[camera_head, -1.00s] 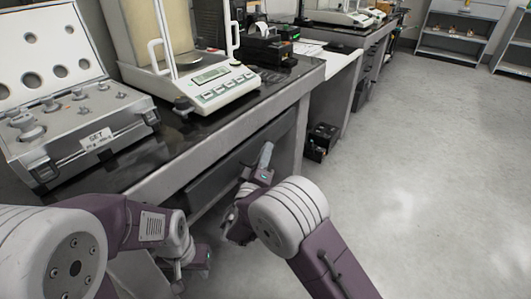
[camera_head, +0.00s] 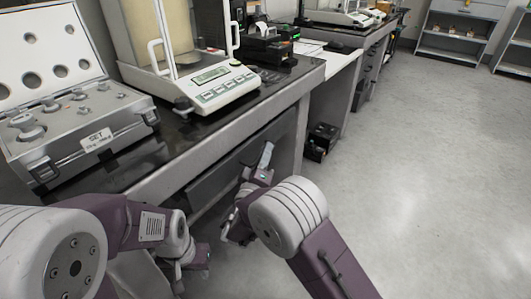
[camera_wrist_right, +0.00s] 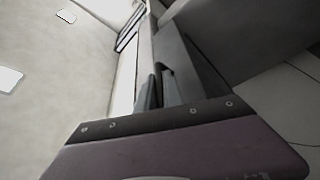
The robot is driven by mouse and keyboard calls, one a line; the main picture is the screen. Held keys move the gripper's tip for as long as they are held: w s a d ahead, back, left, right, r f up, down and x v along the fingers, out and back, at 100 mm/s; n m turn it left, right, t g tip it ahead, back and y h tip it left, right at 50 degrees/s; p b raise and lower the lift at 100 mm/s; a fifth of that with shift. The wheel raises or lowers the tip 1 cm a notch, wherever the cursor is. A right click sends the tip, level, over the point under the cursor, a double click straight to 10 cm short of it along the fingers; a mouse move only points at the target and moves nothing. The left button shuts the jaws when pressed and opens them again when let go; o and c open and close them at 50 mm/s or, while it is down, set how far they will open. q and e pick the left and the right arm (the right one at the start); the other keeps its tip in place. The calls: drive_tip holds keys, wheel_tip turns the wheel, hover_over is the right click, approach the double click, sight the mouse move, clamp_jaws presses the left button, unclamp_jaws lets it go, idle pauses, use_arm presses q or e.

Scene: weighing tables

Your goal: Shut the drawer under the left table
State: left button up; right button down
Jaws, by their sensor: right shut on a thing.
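The left table (camera_head: 165,182) has a dark grey drawer (camera_head: 225,168) under its top, seen from above at a slant. I cannot tell how far the drawer stands out. My right gripper (camera_head: 265,156) is at the drawer's front, toward its right end. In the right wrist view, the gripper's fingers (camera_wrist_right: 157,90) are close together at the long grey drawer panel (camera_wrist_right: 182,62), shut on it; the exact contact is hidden. My left gripper (camera_head: 197,262) hangs low, left of the right one and below the drawer; its fingers are too unclear to read.
On the left table stand an open grey weight case (camera_head: 75,130), a balance (camera_head: 215,88) and a black device (camera_head: 265,48). Black boxes (camera_head: 321,140) sit on the floor beyond the table. The floor (camera_head: 430,170) to the right is clear.

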sight(252, 147)
drive_tip(key=a, duration=0.1)
drive_tip(key=w+a+b, duration=0.1)
drive_tip(key=w+a, duration=0.1)
drive_tip(key=shift+w+a+f+b, duration=0.15)
drive_tip(key=shift+w+a+b, duration=0.1)
drive_tip(key=shift+a+b, duration=0.05)
drive_tip(key=shift+a+r, duration=0.15)
drive_tip(key=shift+r, duration=0.05)
drive_tip(key=c, duration=1.8)
unclamp_jaws()
drive_tip(key=shift+w, duration=0.15)
drive_tip(key=shift+o, duration=0.2)
